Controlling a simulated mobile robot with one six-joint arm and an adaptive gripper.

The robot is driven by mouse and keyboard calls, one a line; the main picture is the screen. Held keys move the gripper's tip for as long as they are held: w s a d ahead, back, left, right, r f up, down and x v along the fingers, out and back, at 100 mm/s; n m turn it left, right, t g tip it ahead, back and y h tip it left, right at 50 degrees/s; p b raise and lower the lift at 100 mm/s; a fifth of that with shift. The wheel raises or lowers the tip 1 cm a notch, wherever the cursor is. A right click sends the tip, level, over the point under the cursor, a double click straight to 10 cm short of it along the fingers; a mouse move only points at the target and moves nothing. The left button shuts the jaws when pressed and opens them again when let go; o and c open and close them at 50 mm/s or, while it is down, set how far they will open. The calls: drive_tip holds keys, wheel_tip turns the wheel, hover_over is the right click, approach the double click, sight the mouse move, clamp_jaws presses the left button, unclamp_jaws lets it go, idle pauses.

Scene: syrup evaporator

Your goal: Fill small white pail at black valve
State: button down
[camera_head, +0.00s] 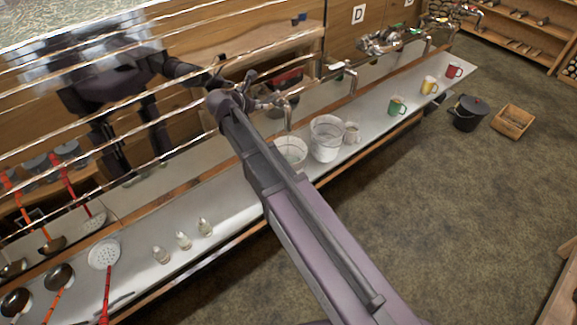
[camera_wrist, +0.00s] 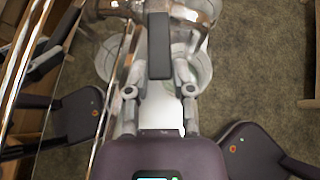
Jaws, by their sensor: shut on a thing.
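The smaller white pail (camera_head: 290,152) stands on the long metal counter, below a metal spout (camera_head: 287,117). It is partly hidden by my arm, and I cannot tell whether liquid is in it. My gripper (camera_head: 262,98) is above and behind the pail at the tap. In the wrist view my gripper (camera_wrist: 158,82) has its fingers on both sides of a dark bar (camera_wrist: 160,45), which looks like the black valve's handle, and is shut on it. Pale pail shapes show below the fingers in that view, partly hidden.
A larger white pail (camera_head: 327,140) stands just right, with a small pitcher (camera_head: 352,132) beside it. Green (camera_head: 397,106), yellow (camera_head: 429,85) and red (camera_head: 454,71) mugs stand farther along. Small bottles (camera_head: 183,240) and ladles are at left. A black bucket (camera_head: 468,114) and wooden crate (camera_head: 513,121) are on the floor.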

drive_tip(key=shift+w+a+m+g+h, duration=0.35)
drive_tip(key=shift+m+g+h, duration=0.05)
drive_tip(key=shift+m, duration=0.2)
drive_tip(key=shift+w+a+m+g+h, duration=0.6)
drive_tip(key=shift+w+m+g, duration=0.2)
drive_tip(key=shift+m, duration=0.3)
drive_tip(key=shift+c, duration=1.6)
unclamp_jaws()
